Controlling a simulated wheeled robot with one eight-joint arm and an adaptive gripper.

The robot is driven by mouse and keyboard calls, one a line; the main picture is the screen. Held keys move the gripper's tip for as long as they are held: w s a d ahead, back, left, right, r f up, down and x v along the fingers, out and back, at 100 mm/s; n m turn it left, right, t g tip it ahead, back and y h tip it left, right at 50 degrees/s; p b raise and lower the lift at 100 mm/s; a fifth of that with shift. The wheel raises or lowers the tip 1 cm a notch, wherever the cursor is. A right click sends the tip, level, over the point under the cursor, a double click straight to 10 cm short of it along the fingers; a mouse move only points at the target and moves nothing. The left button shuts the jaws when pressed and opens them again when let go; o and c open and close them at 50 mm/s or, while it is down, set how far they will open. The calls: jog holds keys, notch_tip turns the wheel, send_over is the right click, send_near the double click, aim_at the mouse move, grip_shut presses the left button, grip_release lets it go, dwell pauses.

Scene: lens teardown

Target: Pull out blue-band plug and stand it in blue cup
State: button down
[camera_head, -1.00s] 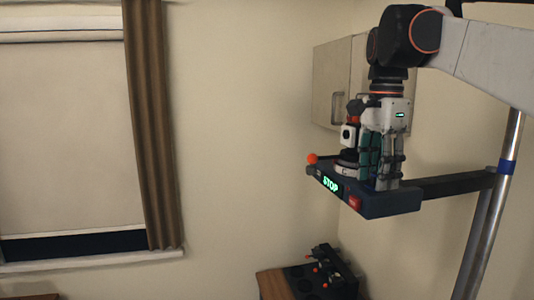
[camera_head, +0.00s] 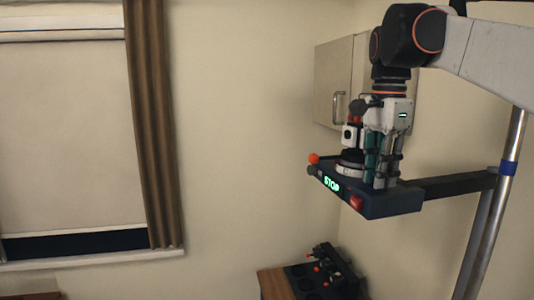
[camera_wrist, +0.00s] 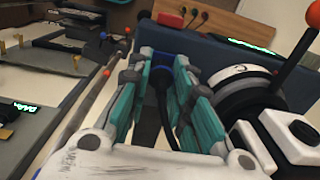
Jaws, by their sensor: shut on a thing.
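My gripper (camera_head: 380,182) points down over the right part of a dark navy box (camera_head: 400,203). In the wrist view its teal-padded fingers (camera_wrist: 165,72) are shut on the blue-band plug (camera_wrist: 163,60), whose blue part shows between the fingertips. A black cable runs from the plug back towards my wrist. The plug is against or very near the box; its lower end is hidden, so I cannot tell whether it is seated. In the head view the fingers hide the plug. I cannot make out the blue cup in either view.
A black lens (camera_wrist: 250,95) with a pale ring stands close beside my fingers. The box carries a green STOP display (camera_head: 331,184), a red button (camera_head: 356,202) and an orange ball (camera_head: 313,158). Below is a dark holed tray (camera_head: 303,284). Grey fixtures (camera_wrist: 45,60) lie left in the wrist view.

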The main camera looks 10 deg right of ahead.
jog(key=shift+s+a+r+p, duration=0.1)
jog(key=shift+s+r+p, duration=0.1)
jog(key=shift+r+p, duration=0.7)
jog(key=shift+s+r+p, duration=0.25)
jog(key=shift+r+p, duration=0.5)
jog(key=shift+r, duration=0.35)
jog(key=shift+s+a+r+p, duration=0.1)
jog(key=shift+s+r+p, duration=0.1)
jog(key=shift+r+p, duration=0.7)
jog(key=shift+r, duration=0.1)
